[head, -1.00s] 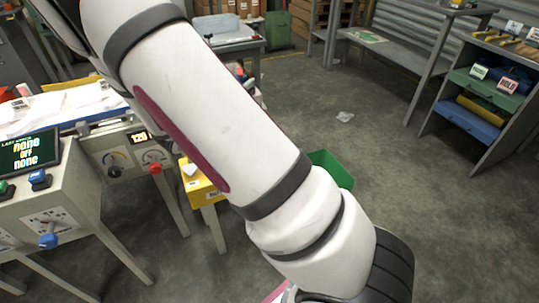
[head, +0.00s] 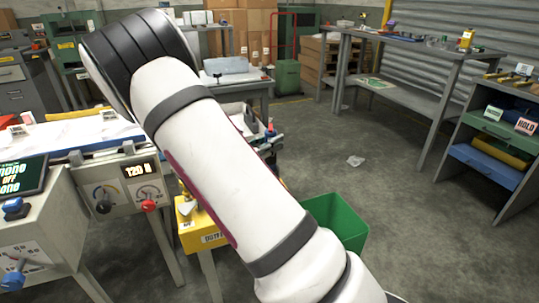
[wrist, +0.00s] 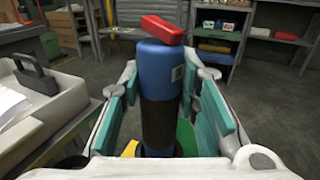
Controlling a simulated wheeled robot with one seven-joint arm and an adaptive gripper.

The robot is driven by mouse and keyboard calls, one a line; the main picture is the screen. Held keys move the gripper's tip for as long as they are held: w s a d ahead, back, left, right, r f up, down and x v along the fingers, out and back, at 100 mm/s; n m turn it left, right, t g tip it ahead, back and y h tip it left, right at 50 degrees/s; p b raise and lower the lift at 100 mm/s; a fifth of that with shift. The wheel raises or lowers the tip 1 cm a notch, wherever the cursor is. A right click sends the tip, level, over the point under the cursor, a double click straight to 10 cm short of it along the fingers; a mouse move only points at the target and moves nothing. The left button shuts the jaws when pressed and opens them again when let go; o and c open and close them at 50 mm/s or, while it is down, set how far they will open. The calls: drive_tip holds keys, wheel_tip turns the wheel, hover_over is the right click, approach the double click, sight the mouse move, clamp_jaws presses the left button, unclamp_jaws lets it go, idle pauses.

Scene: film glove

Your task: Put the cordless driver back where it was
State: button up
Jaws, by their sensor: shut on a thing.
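My gripper (wrist: 163,88), with teal finger pads, is in the wrist view. It is shut on an upright cylindrical tool (wrist: 160,63), blue with a black grip band, a barcode label and a red top piece. This looks like the cordless driver. In the head view my white arm crosses the middle of the picture, and the gripper and the tool are out of sight past the lower edge.
A green bin (head: 345,222) stands on the floor right of my arm. A yellow box (head: 207,233) and a machine with dials (head: 127,186) are at left. A workbench (head: 432,50) and drawer unit (head: 480,168) stand at right. Crumpled litter (head: 355,161) lies on otherwise open floor.

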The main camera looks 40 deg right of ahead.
wheel_tip(320, 180, down, 3)
drive_tip(key=shift+b, duration=0.45)
drive_tip(key=shift+r, duration=0.1)
drive_tip(key=o, duration=1.2)
drive_tip(key=shift+c, duration=0.2)
